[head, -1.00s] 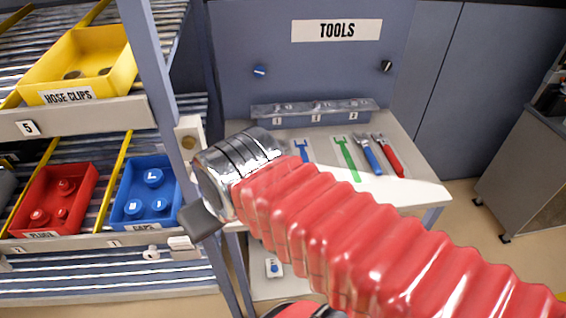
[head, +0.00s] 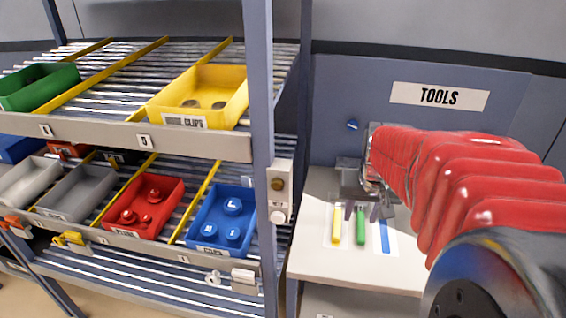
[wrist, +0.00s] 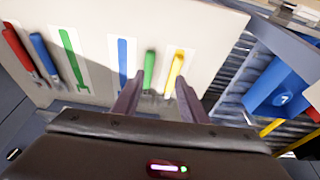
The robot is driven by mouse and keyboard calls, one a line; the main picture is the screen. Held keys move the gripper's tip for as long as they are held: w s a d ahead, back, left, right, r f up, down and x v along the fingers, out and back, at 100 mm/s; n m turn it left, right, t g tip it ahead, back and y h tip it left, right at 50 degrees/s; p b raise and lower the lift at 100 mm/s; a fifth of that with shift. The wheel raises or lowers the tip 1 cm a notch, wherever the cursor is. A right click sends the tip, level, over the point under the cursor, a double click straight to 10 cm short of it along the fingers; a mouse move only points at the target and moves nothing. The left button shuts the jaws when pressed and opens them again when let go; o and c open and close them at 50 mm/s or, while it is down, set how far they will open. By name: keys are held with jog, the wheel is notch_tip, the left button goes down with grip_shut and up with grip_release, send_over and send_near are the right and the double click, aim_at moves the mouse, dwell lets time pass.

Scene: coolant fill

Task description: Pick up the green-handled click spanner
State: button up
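The green-handled click spanner (head: 361,230) lies on the white tool table, between a yellow-handled tool (head: 336,226) and a flat blue tool shape (head: 384,236). Its green handle also shows in the wrist view (wrist: 149,68); the rest of it is hidden by my gripper. My gripper (head: 361,209) points down above the table with its fingers apart and nothing held. In the wrist view the green handle appears between my fingertips (wrist: 159,82), and the yellow handle is near the right finger. I cannot tell the exact height of the fingertips above the handle.
A flat green spanner shape (wrist: 72,58), a blue-handled tool (wrist: 43,58) and a red-handled tool (wrist: 17,48) lie farther along the table. The shelf post (head: 260,120) and blue bin (head: 222,218) stand left of the table.

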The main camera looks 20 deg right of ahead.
jog(key=shift+t+h, duration=0.3)
jog(key=w+d, duration=0.1)
jog(key=d+r, duration=0.1)
jog(key=d, duration=0.1)
jog(key=w+d, duration=0.1)
jog(key=shift+w+d+r, duration=0.15)
jog(key=shift+w, duration=0.15)
send_over(361, 221)
jog(key=s+a, duration=0.2)
jog(key=f, duration=0.8)
jog(key=shift+s+d, duration=0.1)
jog(key=shift+d, duration=0.1)
jog(key=shift+f, duration=0.1)
jog(key=shift+x, duration=2.55)
jog(key=shift+d, duration=0.15)
jog(key=shift+c, duration=0.5)
